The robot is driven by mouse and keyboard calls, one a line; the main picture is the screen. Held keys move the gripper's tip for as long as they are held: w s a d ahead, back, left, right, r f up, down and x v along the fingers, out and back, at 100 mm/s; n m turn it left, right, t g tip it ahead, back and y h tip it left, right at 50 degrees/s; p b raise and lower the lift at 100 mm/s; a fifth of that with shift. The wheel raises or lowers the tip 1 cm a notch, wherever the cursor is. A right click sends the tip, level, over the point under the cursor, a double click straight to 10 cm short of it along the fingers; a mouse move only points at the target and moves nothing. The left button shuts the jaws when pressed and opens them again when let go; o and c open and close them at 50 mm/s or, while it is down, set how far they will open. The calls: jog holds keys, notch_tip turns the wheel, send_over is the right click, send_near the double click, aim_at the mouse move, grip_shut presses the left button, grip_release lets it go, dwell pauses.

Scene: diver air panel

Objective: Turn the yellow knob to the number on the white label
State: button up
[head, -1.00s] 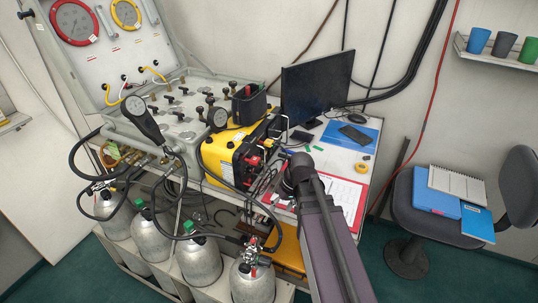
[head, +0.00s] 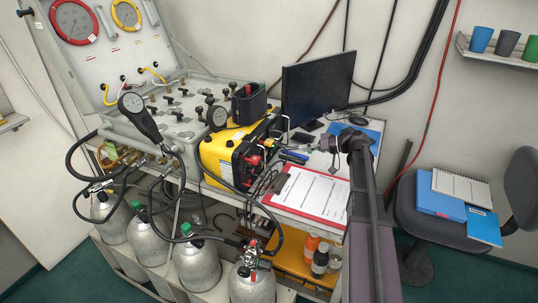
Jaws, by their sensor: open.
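I cannot make out a yellow knob for certain. The diver air panel (head: 110,75) stands at the upper left, with a red-rimmed gauge (head: 76,21), a yellow-rimmed gauge (head: 126,14) and several black knobs on the flat case (head: 170,110) below. Small white tags show near the gauges, but their print is too small to read. My arm comes up from the lower right and bends left over the table. My gripper (head: 300,147) is small in the picture, to the right of the yellow unit and well apart from the panel. It appears empty and open.
A yellow and black unit (head: 222,158) stands between the case and my gripper. Grey cylinders (head: 197,263) with hoses stand below the panel. A chair (head: 408,215) is at the right.

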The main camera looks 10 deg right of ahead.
jog(key=shift+a, duration=0.1)
dwell(0.3)
jog(key=b+x, duration=0.4)
jog(key=x, duration=0.9)
jog(key=shift+a, duration=0.3)
jog(key=shift+f, duration=0.15)
jog(key=shift+c, duration=0.2)
grip_shut()
